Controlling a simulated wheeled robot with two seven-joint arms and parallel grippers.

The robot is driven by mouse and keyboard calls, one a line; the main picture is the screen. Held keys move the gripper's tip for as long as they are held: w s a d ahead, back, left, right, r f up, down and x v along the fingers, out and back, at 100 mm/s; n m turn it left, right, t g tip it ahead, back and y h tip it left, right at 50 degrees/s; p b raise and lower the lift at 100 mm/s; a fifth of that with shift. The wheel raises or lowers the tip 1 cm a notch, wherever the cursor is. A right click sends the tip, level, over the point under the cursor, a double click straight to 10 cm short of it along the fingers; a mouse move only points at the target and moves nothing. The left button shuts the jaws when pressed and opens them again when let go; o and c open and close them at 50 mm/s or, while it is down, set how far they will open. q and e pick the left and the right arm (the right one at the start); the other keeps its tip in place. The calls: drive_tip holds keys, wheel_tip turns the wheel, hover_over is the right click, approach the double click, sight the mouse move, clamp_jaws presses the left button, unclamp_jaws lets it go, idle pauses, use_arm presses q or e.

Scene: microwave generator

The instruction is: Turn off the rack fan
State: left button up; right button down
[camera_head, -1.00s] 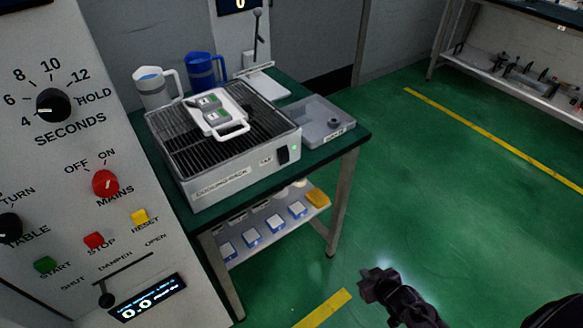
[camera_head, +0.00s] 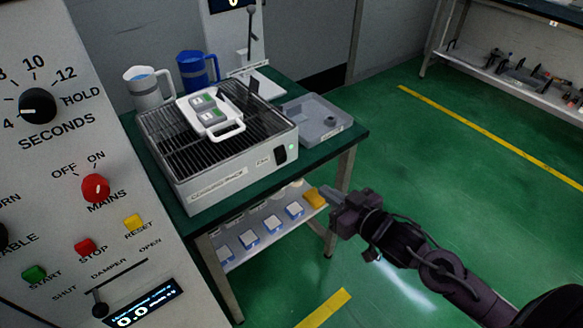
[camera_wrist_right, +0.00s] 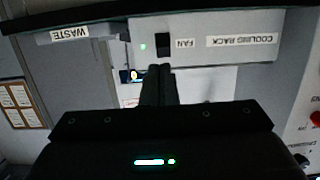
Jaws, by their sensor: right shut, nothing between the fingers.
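The cooling rack (camera_head: 215,187) is a pale box with a dark grille top, standing on the green bench. Its front has a black fan switch (camera_head: 280,155) at the right end with a lit green light (camera_head: 291,148) beside it. In the right wrist view, upside down, the switch (camera_wrist_right: 163,46) sits beside the FAN label, and the green light (camera_wrist_right: 143,46) is lit. My right gripper (camera_head: 326,196) is shut and empty, right of and below the switch in the head view, apart from it. Its fingers (camera_wrist_right: 158,88) point toward the rack front. My left gripper is not in view.
A white carrier with grey-green blocks (camera_head: 210,115) rests on the rack. A grey waste tray (camera_head: 312,121) lies to its right, and two jugs (camera_head: 198,70) stand behind. A control panel (camera_head: 60,180) fills the left. Open green floor lies to the right.

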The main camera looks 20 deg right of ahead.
sight(281, 155)
drive_tip(key=p+x, duration=0.1)
drive_tip(key=x, duration=1.3)
drive_tip(key=shift+w+a+f+t+b, duration=0.1)
drive_tip(key=shift+w+f+t+b, duration=0.15)
drive_tip(key=shift+b, duration=0.35)
drive_tip(key=shift+w+f+t+b, duration=0.15)
drive_tip(key=shift+f+b, duration=0.2)
drive_tip(key=shift+b, duration=0.2)
drive_tip(key=shift+r+p, duration=0.3)
drive_tip(key=shift+r, duration=0.1)
